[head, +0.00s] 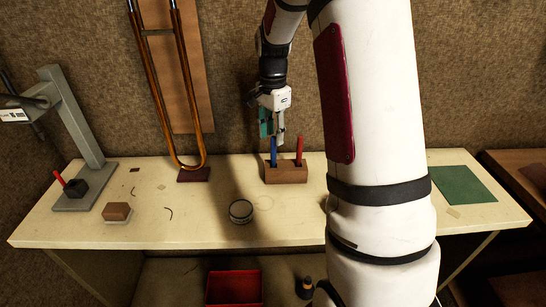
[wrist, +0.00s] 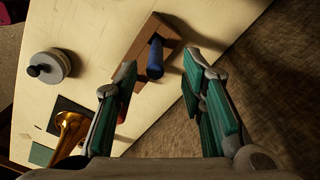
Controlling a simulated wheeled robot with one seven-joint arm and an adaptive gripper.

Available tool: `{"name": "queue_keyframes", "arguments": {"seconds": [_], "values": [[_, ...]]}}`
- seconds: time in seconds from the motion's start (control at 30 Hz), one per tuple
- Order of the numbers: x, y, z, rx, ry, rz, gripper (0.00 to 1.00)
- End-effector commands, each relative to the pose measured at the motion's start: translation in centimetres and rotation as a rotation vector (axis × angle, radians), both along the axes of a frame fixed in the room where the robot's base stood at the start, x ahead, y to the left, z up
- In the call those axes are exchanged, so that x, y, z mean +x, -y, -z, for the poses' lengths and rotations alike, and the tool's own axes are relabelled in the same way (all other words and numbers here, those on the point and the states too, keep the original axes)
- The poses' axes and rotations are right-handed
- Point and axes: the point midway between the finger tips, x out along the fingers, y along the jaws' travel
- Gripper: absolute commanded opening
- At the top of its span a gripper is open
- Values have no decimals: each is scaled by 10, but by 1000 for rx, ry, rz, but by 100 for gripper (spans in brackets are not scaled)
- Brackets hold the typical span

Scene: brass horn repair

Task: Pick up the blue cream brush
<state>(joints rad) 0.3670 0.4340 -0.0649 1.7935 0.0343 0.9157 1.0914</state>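The blue cream brush (head: 274,152) stands upright in a brown wooden block (head: 287,175) on the bench, left of a red-handled one (head: 299,150). My gripper (head: 273,132) is right above the blue handle, pointing down. In the wrist view my gripper (wrist: 159,72) is open, its green-padded fingers apart. The blue brush (wrist: 155,58) shows between and beyond the fingertips, nearer the left finger, with its end towards me. I cannot tell whether a finger touches it. The brush's lower end is hidden in the block (wrist: 148,32).
A round tin (head: 240,211) sits in front of the block. A brass slide (head: 183,140) stands behind on the left. A brown brush block (head: 117,212) and a grey stand (head: 80,130) are further left. A green mat (head: 463,185) lies at the right.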

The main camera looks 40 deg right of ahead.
Motion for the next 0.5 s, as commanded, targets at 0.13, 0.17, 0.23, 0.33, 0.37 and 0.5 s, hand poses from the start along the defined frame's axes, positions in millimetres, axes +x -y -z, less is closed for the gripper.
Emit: {"name": "queue_keyframes", "arguments": {"seconds": [0.13, 0.17, 0.23, 0.33, 0.37, 0.5], "values": [[-1, 0, 9, 0, -1, 0, 37], [-1, 0, 11, 0, -1, 0, 37], [-2, 0, 17, 1, -2, 1, 37], [-5, -2, 31, 2, -3, 1, 37], [-6, -2, 35, 3, -4, 1, 37], [-5, -3, 54, 2, -3, 0, 37]]}}
